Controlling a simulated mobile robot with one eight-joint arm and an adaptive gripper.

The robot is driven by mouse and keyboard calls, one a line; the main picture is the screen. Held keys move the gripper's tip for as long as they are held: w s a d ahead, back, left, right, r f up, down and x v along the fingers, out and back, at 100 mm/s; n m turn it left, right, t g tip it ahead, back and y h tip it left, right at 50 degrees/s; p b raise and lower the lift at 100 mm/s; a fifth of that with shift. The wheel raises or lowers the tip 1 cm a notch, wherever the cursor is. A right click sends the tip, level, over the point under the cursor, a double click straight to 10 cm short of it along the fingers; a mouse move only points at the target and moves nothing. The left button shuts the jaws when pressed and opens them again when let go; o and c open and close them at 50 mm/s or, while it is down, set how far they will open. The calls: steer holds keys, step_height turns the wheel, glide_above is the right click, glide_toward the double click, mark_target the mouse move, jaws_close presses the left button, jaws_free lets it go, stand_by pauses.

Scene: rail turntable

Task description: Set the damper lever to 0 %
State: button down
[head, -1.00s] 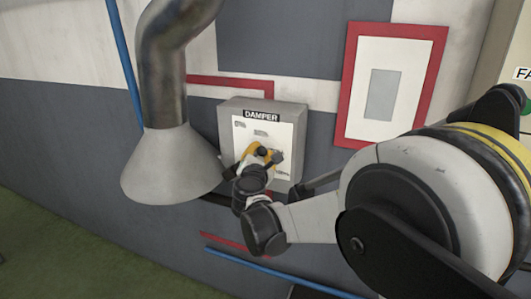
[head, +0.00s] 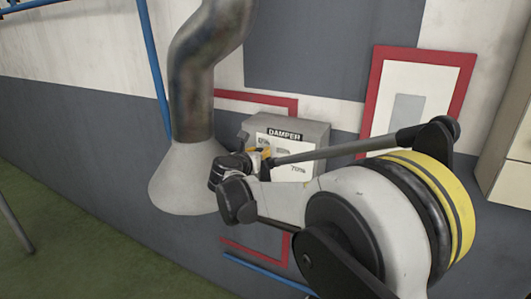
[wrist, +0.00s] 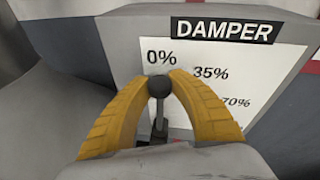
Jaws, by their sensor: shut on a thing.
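The damper box (head: 305,133) is a grey wall box with a white plate and a DAMPER label (wrist: 226,30). In the wrist view the plate reads 0% (wrist: 160,57), 35% (wrist: 210,72) and 70% (wrist: 236,102) from left to right. The damper lever (wrist: 159,87) has a dark round knob on a thin grey stem and points up, its knob just below the 0% mark. The yellow fingers of my gripper (wrist: 158,82) are shut on the knob from both sides. In the head view my gripper (head: 258,153) is at the plate's left side, and the lever is hidden there.
A grey metal duct with a flared hood (head: 186,180) hangs close to the left of the box. A red-framed panel (head: 372,95) is on the wall to the right. A blue pipe (head: 154,70) runs down the wall behind the duct. Green floor (head: 60,240) is open at the lower left.

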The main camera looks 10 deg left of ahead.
steer(key=shift+a, duration=0.35)
steer(key=shift+f+n, duration=0.1)
steer(key=shift+n, duration=0.2)
steer(key=c, duration=1.1)
jaws_free()
steer(key=shift+a, duration=0.15)
steer(key=shift+c, duration=0.2)
steer(key=v, duration=1.2)
